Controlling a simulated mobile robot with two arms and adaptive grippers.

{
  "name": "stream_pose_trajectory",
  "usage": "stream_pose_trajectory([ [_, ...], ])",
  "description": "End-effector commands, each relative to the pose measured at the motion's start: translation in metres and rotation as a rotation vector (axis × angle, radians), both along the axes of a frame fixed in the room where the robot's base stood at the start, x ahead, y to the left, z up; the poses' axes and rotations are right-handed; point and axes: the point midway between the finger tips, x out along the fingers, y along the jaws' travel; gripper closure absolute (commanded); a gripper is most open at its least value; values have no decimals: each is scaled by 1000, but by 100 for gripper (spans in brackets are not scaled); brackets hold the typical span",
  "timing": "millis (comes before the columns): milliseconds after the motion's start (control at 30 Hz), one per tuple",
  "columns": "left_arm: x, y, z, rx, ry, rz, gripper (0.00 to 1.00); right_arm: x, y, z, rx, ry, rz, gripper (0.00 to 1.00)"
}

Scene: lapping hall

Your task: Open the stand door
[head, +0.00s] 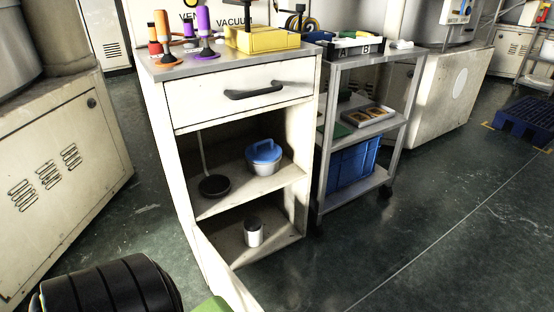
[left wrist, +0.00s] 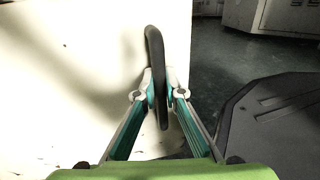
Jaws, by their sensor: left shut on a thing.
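The white stand (head: 242,150) is in the middle of the head view. Its door (head: 222,272) is swung open toward me, and only a slanted strip of it shows at the bottom; the rest is cut off. In the left wrist view the pale door panel (left wrist: 75,70) fills the left side, with a dark upright handle (left wrist: 153,50) near its edge. My left gripper (left wrist: 160,92) is shut on this handle, one finger on each side. In the head view only a green part of it shows at the bottom edge. My right gripper is not in view.
Inside the stand are a blue-lidded pot (head: 264,157), a black disc (head: 214,186) and a metal cup (head: 254,233). A closed drawer (head: 240,95) is above. A metal cart (head: 398,125) stands to the right. Floor (head: 400,250) in front of it is clear.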

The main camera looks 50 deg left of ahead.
Motion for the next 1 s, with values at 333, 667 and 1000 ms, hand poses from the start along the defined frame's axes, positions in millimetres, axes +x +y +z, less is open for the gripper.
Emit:
stream_pose_trajectory([
  [333, -6, 0, -1, 0, 2, -15, 100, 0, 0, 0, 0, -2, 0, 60],
  [667, -5, 0, -1, 0, 2, -13, 73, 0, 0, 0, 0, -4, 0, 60],
  [1000, -15, 3, -1, 2, 4, -11, 73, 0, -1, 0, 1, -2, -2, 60],
])
